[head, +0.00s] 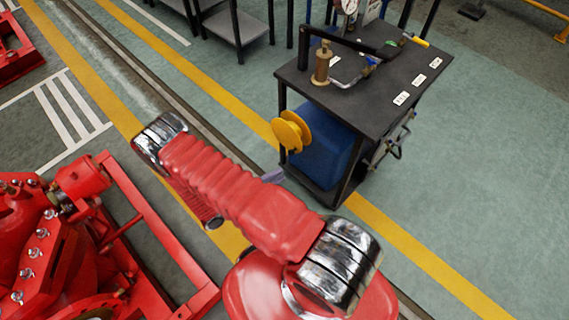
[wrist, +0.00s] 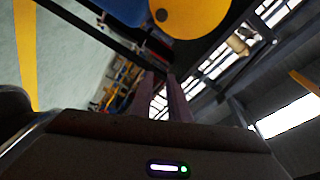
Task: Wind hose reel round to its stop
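The yellow hose reel (head: 291,131) sits on the left side of the dark bench, beside a blue tank or box. In the wrist view the yellow disc (wrist: 195,14) fills the top centre, with a small dark round spot near its left part. My gripper (wrist: 161,80) shows two purplish fingers with a gap between them and nothing held. The fingers point toward the disc but look apart from it. In the head view a fingertip (head: 272,177) shows below the reel; the rest of the gripper is hidden behind my arm.
The dark bench (head: 390,75) carries a brass fitting, a clamp-like tool and white labels. The blue tank (head: 325,150) is under it. Red machinery (head: 50,250) stands at the lower left. Open green floor lies to the right.

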